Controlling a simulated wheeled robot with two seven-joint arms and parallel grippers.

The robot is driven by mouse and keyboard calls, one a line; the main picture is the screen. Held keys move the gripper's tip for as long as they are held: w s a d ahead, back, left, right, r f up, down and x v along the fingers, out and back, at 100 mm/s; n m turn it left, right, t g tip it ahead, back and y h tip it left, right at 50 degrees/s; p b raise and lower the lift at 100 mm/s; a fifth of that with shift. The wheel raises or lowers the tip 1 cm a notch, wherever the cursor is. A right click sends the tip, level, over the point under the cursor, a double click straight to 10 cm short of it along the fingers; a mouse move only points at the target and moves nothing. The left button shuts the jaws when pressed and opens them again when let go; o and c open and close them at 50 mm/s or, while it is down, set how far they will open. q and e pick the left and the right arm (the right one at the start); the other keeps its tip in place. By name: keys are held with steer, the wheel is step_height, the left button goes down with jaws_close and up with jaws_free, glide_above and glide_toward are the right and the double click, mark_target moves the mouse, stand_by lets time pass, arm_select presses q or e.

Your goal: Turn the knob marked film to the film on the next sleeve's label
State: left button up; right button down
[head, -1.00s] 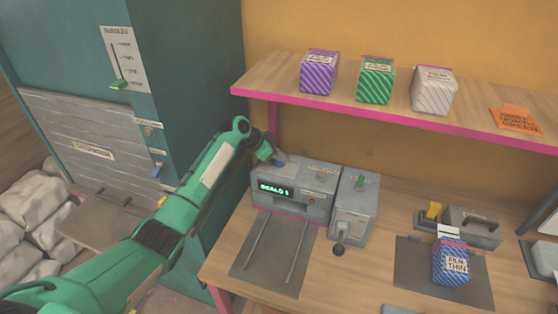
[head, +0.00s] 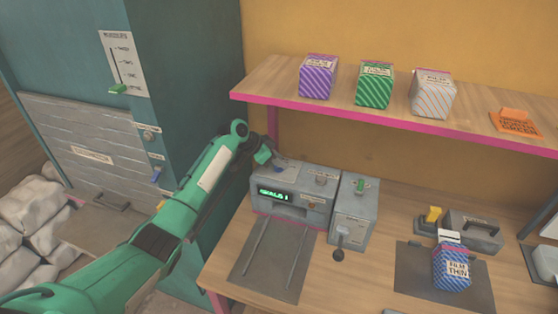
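The grey machine (head: 265,208) on the bench has a lit green display. On its top are a blue knob (head: 281,166) at the left and a round grey knob (head: 321,179) at the right; their small labels are unreadable, so I cannot tell which is marked film. A blue striped sleeve (head: 452,280) at the right has a label (head: 457,268) reading "FILM THIN". My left gripper (head: 266,159) is at the machine's back left corner, just left of the blue knob. Its fingers are too small and turned away to read. My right gripper is out of view.
A grey box (head: 352,222) with a green knob and a front lever adjoins the machine. Purple, green and grey striped packs stand on the shelf (head: 285,95) above, with an orange card (head: 516,122). A teal cabinet (head: 200,60) stands close at the left.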

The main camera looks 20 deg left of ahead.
arm_select(q)
steer(key=b+v, duration=0.4)
steer(key=v, duration=0.9)
steer(key=shift+s, duration=0.1)
